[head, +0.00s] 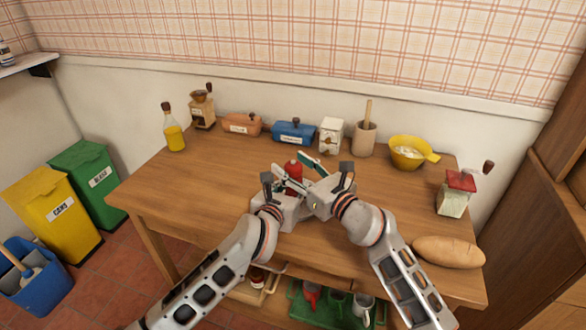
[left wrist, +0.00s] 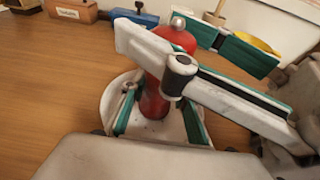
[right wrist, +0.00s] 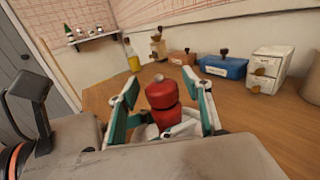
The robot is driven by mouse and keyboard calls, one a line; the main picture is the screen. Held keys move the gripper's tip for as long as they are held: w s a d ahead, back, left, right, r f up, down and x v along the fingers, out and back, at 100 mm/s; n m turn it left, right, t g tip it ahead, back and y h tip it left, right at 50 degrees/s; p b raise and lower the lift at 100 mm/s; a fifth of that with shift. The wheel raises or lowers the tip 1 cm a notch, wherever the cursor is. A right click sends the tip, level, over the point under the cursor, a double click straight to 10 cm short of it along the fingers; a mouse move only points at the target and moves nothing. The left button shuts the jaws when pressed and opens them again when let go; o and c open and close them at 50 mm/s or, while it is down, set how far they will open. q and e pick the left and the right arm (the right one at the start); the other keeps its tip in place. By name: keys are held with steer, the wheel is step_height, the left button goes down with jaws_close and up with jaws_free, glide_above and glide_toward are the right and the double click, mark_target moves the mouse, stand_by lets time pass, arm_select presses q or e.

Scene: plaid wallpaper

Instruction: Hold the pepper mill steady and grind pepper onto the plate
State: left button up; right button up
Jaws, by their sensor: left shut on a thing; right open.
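The red pepper mill (head: 293,170) stands upright near the middle of the table, with a silver knob on top. It shows in the left wrist view (left wrist: 152,100) and in the right wrist view (right wrist: 162,97). A white plate (left wrist: 116,97) lies under and around its foot. My left gripper (head: 280,180) is shut on the mill's lower body. My right gripper (head: 308,168) is open, its fingers on either side of the mill's red head, apart from it in the right wrist view (right wrist: 162,100). The grippers hide much of the plate in the head view.
Along the back stand an oil bottle (head: 174,136), a coffee grinder (head: 202,110), an orange box (head: 241,124), a blue box (head: 293,132), a white drawer box (head: 330,135), a crock (head: 364,140) and a yellow bowl (head: 409,156). Bread (head: 449,252) lies front right. The table's left side is clear.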

mark_target(293, 163)
step_height(293, 163, up, 9)
steer(key=shift+r, duration=0.1)
stand_by(0.4)
steer(key=w+d+f+m+g+y, duration=0.2)
steer(key=d+f+m+g+y, duration=0.45)
steer(key=m, duration=1.15)
steer(key=a+f+m+g, duration=0.1)
steer(key=a+m+g, duration=0.1)
steer(key=m, duration=0.1)
steer(key=s+a+f+m+g, duration=0.1)
steer(key=a+m+g, duration=0.1)
steer(key=m, duration=0.1)
steer(key=s+a+f+m+g, duration=0.1)
steer(key=a+m+g, duration=0.1)
steer(key=shift+a+f+m+y, duration=0.2)
steer(key=shift+a+m+y, duration=0.05)
steer(key=shift+m, duration=0.15)
